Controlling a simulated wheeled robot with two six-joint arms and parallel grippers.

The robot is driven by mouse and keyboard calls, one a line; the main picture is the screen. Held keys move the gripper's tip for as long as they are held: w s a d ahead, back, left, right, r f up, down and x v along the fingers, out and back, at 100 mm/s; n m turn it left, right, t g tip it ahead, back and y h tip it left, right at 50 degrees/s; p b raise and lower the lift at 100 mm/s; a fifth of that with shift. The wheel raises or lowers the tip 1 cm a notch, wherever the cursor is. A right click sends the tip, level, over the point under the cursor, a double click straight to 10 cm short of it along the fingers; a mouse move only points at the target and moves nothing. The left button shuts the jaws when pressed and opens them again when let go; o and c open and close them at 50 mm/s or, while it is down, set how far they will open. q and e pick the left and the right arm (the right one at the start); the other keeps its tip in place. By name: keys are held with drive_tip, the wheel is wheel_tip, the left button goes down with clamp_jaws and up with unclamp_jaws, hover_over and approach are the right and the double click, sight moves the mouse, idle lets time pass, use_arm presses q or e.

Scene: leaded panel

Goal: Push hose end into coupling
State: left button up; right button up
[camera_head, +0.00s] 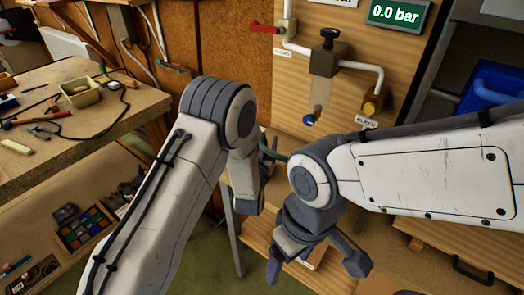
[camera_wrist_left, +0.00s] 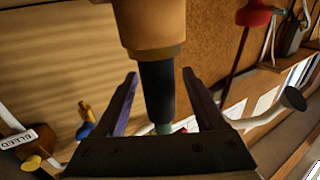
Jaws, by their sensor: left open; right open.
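In the left wrist view, a dark cylindrical hose end (camera_wrist_left: 157,92) stands between the two fingers of my left gripper (camera_wrist_left: 160,74). The gripper is open, with a gap on both sides of the hose end. The hose end's top meets the brass rim of a tan, round coupling (camera_wrist_left: 150,22); I cannot tell how deep it sits. A bit of green hose shows below, near the gripper body. In the head view, my left arm hides the coupling and most of that gripper. My right gripper (camera_head: 315,268) is open and empty, low in front of the wooden bench.
The wooden panel carries a valve block (camera_head: 328,60), a brass fitting (camera_head: 372,104) and a display (camera_head: 398,13) reading 0.0 bar. A cluttered workbench (camera_head: 130,105) stands at left. A blue bin (camera_head: 497,82) is at right. My two arms are close together in the middle.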

use_arm(q)
drive_tip(key=shift+w+f, duration=0.1)
drive_tip(key=shift+w, duration=0.25)
clamp_jaws()
